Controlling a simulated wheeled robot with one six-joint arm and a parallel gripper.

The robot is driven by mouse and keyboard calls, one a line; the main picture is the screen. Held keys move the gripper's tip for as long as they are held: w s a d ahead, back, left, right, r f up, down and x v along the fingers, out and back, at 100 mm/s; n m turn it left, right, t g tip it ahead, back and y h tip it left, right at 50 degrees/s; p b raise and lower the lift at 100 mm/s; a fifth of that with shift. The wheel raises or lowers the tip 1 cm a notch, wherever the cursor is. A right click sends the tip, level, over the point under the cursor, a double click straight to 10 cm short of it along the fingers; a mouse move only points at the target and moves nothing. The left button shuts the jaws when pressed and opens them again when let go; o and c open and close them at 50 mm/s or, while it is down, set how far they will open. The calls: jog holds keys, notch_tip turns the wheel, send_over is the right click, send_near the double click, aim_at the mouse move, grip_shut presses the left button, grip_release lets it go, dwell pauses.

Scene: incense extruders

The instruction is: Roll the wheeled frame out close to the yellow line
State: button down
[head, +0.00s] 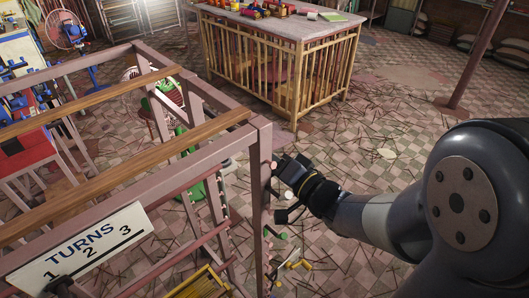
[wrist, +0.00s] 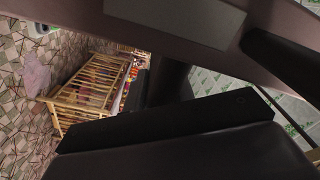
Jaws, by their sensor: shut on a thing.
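The wheeled frame (head: 262,200), a dull pink-brown metal rack with wooden rails on top, fills the left of the head view. A white sign (head: 88,243) reading "TURNS 1 2 3" is fixed to its near side. My gripper (head: 279,180) is at the frame's right corner post, shut on the frame; the fingertips are partly hidden by the post. In the wrist view the frame's pinkish bar (wrist: 200,42) crosses the top, close to the dark gripper parts. The frame's wheels are not clear in either view. I cannot make out a yellow line on the floor.
A slatted wooden table (head: 290,65) with colourful items stands behind; it also shows in the wrist view (wrist: 85,90). A fan (head: 65,30) and a red machine (head: 25,142) stand at left. A post (head: 478,55) rises at right. Sticks litter the tiled floor (head: 390,110), otherwise open right of the table.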

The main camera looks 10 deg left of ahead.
jog(key=shift+s+f, duration=0.1)
jog(key=shift+f, duration=0.35)
jog(key=c, duration=1.4)
grip_release()
jog(key=shift+d, duration=0.15)
jog(key=shift+o, duration=0.4)
jog(key=shift+r, duration=0.1)
jog(key=v, duration=1)
jog(key=shift+d, duration=0.2)
jog(key=shift+a, duration=0.1)
jog(key=shift+x, duration=5.3)
jog(key=shift+r, duration=0.25)
